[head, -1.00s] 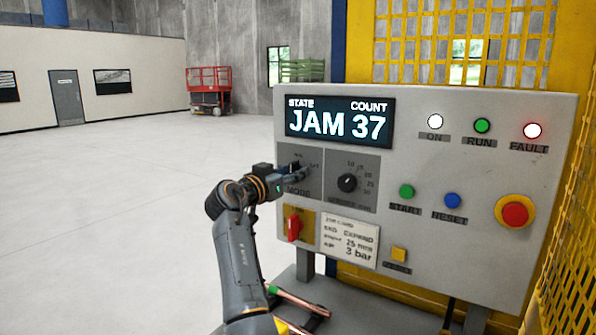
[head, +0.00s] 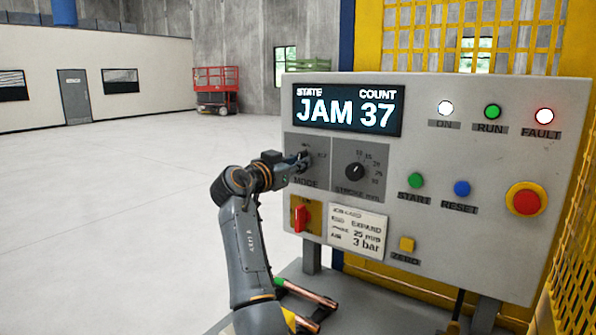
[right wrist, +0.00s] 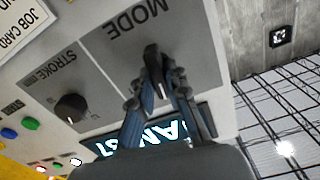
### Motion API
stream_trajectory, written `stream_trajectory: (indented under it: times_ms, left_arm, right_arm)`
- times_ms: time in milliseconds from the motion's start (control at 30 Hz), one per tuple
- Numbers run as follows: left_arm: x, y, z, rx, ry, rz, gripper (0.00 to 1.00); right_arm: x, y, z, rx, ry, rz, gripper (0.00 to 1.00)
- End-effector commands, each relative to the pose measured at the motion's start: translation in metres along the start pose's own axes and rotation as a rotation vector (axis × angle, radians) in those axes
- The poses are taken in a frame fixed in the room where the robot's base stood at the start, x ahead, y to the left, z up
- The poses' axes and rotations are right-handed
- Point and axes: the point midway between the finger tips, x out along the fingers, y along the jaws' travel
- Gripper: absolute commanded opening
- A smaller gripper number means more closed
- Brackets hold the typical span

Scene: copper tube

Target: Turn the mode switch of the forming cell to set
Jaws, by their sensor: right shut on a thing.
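The forming cell's grey control panel (head: 450,130) fills the right of the head view. Its mode switch sits on a dark plate marked MODE (head: 306,183), left of the stroke dial (head: 354,171). My right gripper (head: 303,162) is at this switch and hides most of it in the head view. In the right wrist view my right gripper (right wrist: 158,78) is shut on the dark knob of the mode switch (right wrist: 152,52). The knob's exact setting is hidden by the fingers. The display (head: 347,108) reads JAM 37. My left gripper is not in view.
A red switch (head: 299,218) and a job card (head: 357,232) are below the mode plate. Green start, blue reset and red emergency buttons (head: 526,200) are to the right. Copper tubes (head: 310,298) lie below the panel. Open floor is at left.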

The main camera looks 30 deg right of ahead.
Motion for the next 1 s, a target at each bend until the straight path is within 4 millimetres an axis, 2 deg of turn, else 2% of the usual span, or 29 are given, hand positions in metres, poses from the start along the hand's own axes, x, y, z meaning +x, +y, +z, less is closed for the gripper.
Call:
stream_trajectory:
  times_ms: [33,100,400,700,1000]
  left_arm:
    - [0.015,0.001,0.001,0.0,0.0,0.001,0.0]
    - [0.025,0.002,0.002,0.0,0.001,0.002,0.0]
    - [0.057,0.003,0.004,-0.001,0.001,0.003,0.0]
    - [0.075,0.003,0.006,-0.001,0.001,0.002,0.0]
    - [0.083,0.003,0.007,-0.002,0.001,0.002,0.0]
  right_arm:
    - [0.001,0.002,0.005,0.039,0.005,0.0,0.0]
    - [0.001,0.002,0.005,0.098,0.005,-0.001,0.0]
    - [0.0,0.003,0.003,0.381,0.005,-0.001,0.0]
    - [0.001,0.004,0.002,0.645,0.004,-0.001,0.0]
    - [0.0,0.004,0.001,0.829,0.003,-0.003,0.0]
